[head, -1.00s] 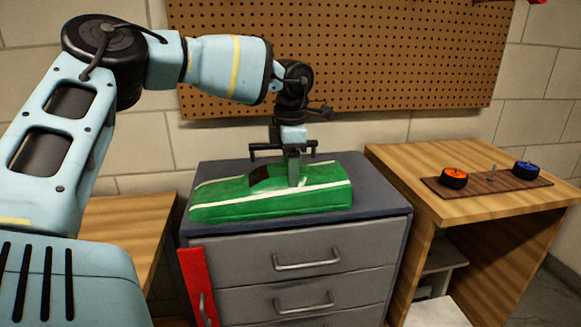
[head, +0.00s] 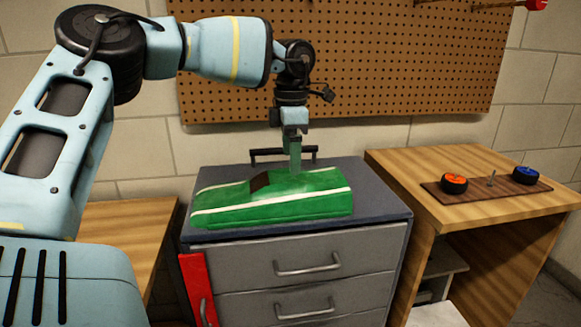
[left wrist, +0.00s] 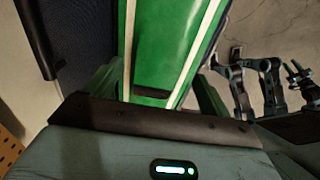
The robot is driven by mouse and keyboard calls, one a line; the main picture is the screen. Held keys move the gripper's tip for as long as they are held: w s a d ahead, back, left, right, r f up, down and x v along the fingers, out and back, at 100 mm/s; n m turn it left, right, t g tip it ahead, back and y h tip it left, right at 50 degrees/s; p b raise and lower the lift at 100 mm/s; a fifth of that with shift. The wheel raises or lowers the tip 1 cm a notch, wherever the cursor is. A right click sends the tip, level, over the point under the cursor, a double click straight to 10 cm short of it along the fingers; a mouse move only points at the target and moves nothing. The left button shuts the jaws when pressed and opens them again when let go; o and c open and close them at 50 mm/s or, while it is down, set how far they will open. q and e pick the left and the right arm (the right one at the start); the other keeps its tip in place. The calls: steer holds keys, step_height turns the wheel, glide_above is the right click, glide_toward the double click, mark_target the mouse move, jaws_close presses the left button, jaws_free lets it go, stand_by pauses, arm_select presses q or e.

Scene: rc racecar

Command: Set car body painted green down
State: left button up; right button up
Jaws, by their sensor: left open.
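The green car body (head: 275,199) with white stripes sits upright on the dark top of the grey drawer cabinet (head: 375,222) in the head view. My left gripper (head: 295,170) points down just above the car body's rear part, its fingers close to the green surface. The jaws are open. In the left wrist view, the car body (left wrist: 168,45) runs away between the two fingers. Whether a finger still touches it is hard to tell. My right gripper is not in the head view.
A wooden table (head: 460,210) to the right bears a dark board (head: 492,188) with an orange wheel (head: 454,182) and a blue wheel (head: 525,172). A pegboard (head: 400,60) hangs behind.

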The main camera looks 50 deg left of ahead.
arm_select(q)
step_height(320, 180, up, 7)
steer(key=shift+p, duration=0.4)
